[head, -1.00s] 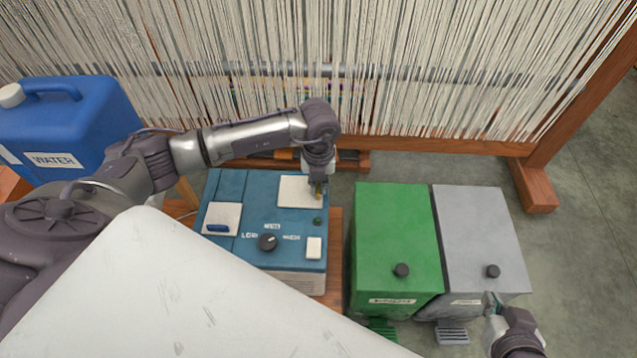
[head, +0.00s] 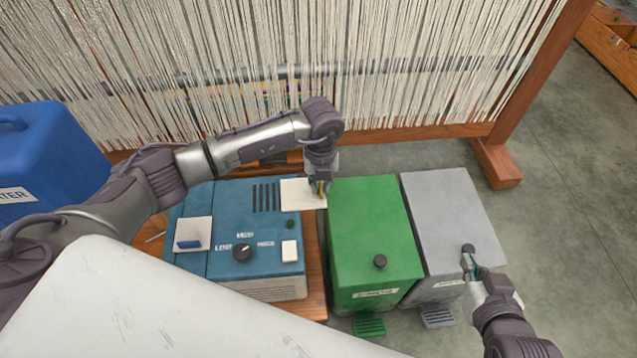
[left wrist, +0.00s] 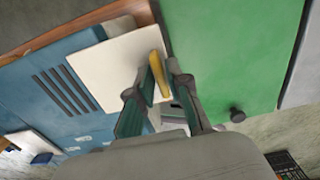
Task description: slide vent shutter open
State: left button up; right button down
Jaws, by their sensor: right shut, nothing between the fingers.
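The blue machine (head: 215,262) has a white vent shutter plate (head: 298,195) at its far right corner. Dark vent slots (head: 266,198) lie uncovered to the left of the plate, and the plate sticks out past the machine's right edge beside the green bin. The left wrist view shows the plate (left wrist: 112,72), the bare slots (left wrist: 62,92) and an upright yellow tab (left wrist: 158,74) on the plate. My left gripper (head: 320,186) has its fingers closed in on both sides of the yellow tab. My right gripper (head: 468,262) is shut and empty by the grey bin.
A green bin (head: 370,220) and a grey bin (head: 450,205), each with a dark knob and a pedal, stand right of the machine. A blue water can (head: 50,150) is at the left. A loom (head: 400,132) with hanging white threads stands behind. Open floor lies at the right.

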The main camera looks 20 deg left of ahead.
pick_arm(q)
jog(key=shift+o, duration=0.8)
notch_tip(320, 180, up, 12)
dwell(0.4)
